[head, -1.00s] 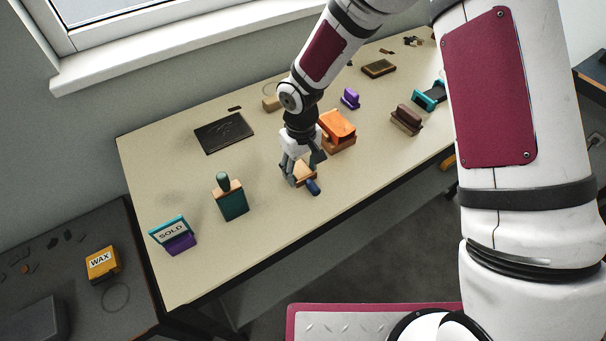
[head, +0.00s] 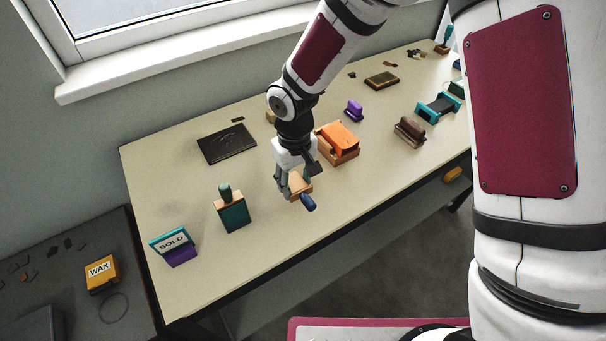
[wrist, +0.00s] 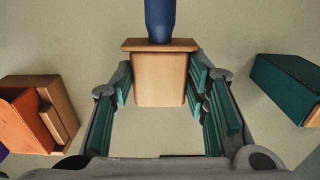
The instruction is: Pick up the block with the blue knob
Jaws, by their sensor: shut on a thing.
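The block with the blue knob is a light wooden block (head: 299,186) with a dark blue knob (head: 308,202) on one end. In the head view it is near the front edge of the table, and the knob points toward that edge. In the wrist view the wooden body (wrist: 160,78) sits between the green-padded fingers, and the knob (wrist: 159,20) stands out at the top. My gripper (wrist: 163,88) is shut on the wooden body. In the head view my gripper (head: 294,184) partly hides the block. I cannot tell whether the block touches the table.
An orange-topped block (head: 338,140) stands close behind and right of my gripper. A green block with a knob (head: 234,214) and a SOLD stamp (head: 174,247) stand to the left. A dark flat plate (head: 227,144) lies behind. The table (head: 200,180) is bare between them.

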